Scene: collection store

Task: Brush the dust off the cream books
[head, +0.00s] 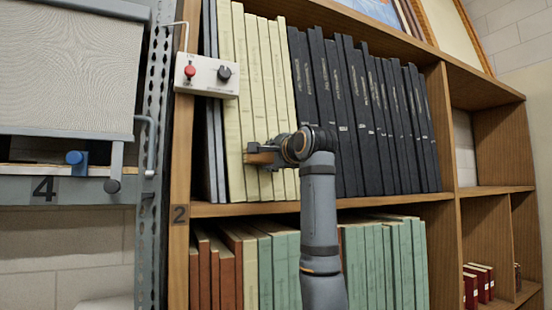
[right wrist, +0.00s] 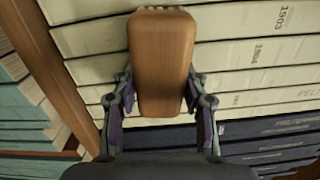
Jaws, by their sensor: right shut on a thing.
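The cream books (head: 257,80) stand upright in a row on the upper shelf, left of the black books; their spines also fill much of the right wrist view (right wrist: 235,52). My right gripper (head: 267,155) is in front of the lower part of their spines. It is shut on a brush with a brown wooden body (right wrist: 162,60). Dust on the books is not clearly visible. My left gripper is out of view.
Black books (head: 365,115) stand to the right, dark grey ones at the far left. A white control box (head: 207,76) with a red knob is fixed at the upper left of the bookcase. A metal rack (head: 70,190) stands left.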

